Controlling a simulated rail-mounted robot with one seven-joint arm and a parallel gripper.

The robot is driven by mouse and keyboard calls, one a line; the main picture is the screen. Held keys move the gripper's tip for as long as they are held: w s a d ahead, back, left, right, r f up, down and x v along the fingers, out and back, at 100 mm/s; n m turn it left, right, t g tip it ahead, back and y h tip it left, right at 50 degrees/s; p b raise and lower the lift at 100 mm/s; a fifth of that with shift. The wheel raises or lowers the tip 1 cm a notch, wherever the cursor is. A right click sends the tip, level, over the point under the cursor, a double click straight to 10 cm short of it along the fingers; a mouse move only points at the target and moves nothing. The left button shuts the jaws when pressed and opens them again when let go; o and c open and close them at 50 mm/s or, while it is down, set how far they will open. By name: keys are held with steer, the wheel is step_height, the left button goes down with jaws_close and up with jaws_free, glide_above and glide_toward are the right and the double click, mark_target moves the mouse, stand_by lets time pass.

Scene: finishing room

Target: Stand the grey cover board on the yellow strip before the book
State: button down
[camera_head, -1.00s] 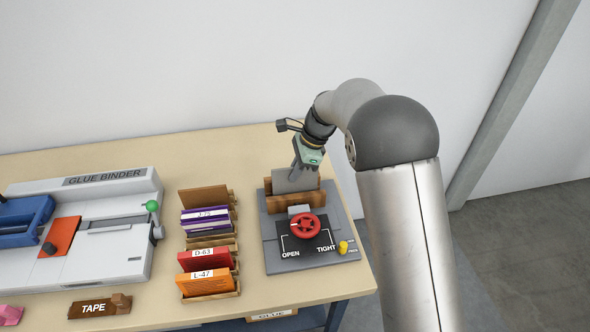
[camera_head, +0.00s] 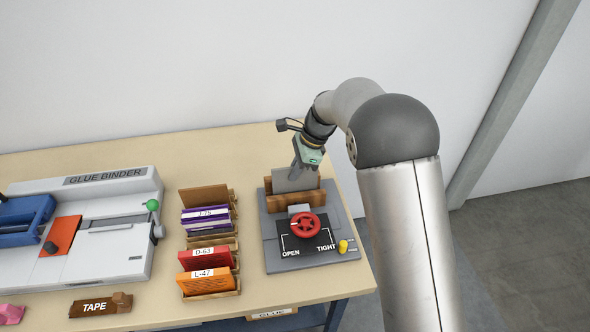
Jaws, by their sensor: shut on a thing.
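The grey cover board (camera_head: 296,182) stands upright in the press (camera_head: 268,250) at the right end of the table, behind the press's front wooden jaw (camera_head: 293,201). My gripper (camera_head: 303,166) is shut on its upper edge from above. The board's lower part is hidden by the wooden jaw. The yellow strip and a book inside the press cannot be made out from here. The press has a red handwheel (camera_head: 305,228) between the words OPEN and TIGHT, and a small yellow knob (camera_head: 343,246).
A wooden rack (camera_head: 232,287) left of the press holds purple, red and orange books, the front ones labelled D-63 and L-47. A glue binder (camera_head: 100,240) fills the table's left. A TAPE block (camera_head: 98,306) lies in front. Bare table shows behind the rack.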

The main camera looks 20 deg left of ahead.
steer(key=shift+f, duration=0.4)
steer(key=shift+r, duration=0.15)
steer(key=shift+r+p, duration=0.55)
steer(key=shift+r, duration=0.15)
steer(key=shift+f+b, duration=0.3)
steer(key=shift+f, duration=0.55)
stand_by(1.1)
steer(key=shift+r, duration=0.25)
steer(key=shift+r+p, duration=0.6)
steer(key=shift+p, duration=0.1)
stand_by(0.4)
